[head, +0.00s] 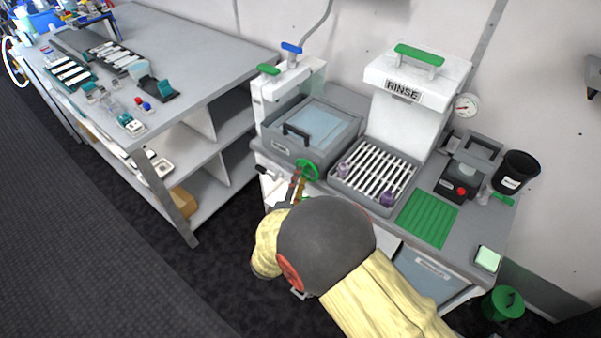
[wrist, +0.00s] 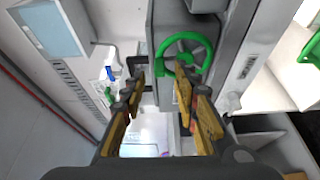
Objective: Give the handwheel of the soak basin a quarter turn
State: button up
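The green handwheel (head: 309,163) is on the front of the grey soak basin (head: 335,116), which has a glassy lid with a dark handle. In the wrist view the handwheel (wrist: 188,38) is a spoked ring ahead of my fingers, right of the middle. My gripper (head: 293,190) is just in front of and below the wheel, partly hidden by my forearm in the head view. Its yellow-padded fingers (wrist: 160,90) are spread apart in the wrist view with nothing between them. The right fingertip overlaps the wheel's lower rim; I cannot tell whether they touch.
Right of the basin are a slatted rack (head: 374,174) under the RINSE unit (head: 416,82), a green mat (head: 427,219) and a black cup (head: 516,170). A grey shelved bench (head: 205,62) with small tools stands at left. Dark floor lies clear in front.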

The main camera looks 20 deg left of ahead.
aim_at(304, 173)
jog(key=w, duration=0.3)
jog(key=shift+w, duration=0.1)
jog(key=shift+c, duration=0.6)
grip_shut()
